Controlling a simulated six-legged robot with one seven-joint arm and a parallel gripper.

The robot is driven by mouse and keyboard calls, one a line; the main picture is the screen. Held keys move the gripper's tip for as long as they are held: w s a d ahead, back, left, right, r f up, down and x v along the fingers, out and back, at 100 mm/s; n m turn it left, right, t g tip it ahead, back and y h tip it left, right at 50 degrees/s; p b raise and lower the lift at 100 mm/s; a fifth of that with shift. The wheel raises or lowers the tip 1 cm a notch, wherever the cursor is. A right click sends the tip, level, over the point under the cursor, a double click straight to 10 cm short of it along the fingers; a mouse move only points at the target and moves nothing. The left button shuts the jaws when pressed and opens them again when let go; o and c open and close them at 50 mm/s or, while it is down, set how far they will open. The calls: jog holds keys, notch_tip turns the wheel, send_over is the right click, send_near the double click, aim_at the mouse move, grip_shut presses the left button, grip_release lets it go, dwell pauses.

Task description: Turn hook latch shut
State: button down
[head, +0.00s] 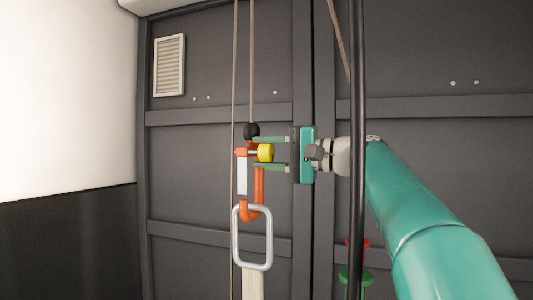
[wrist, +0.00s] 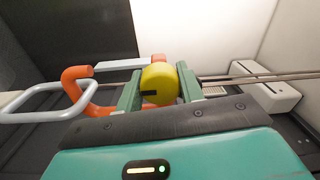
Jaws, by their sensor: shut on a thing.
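The orange hook (head: 259,185) hangs upright from a black ball (head: 251,130) on a rope. Its pale latch bar (head: 242,176) runs down from an orange pivot toward the hook's tip; I cannot tell whether its lower end touches the tip. A yellow knob (head: 266,153) sits at the latch's pivot end. My gripper (head: 262,154) reaches in from the right, shut on the knob with one green finger above and one below. The wrist view also shows the knob (wrist: 159,86) between the fingers, the latch bar (wrist: 122,63) and the hook (wrist: 78,76).
A grey oblong ring (head: 237,240) hangs in the hook's bend, with a pale strap (head: 253,284) below it. A black vertical pole (head: 356,220) stands close by my arm. Dark panelled doors (head: 210,190) lie behind. Ropes run up beside the hook.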

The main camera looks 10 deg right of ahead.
dwell(0.4)
jog(key=c, duration=0.9)
grip_release()
jog(key=v, duration=1.3)
jog(key=shift+s+d, duration=0.25)
jog(key=shift+d, duration=0.1)
jog(key=shift+f, duration=0.1)
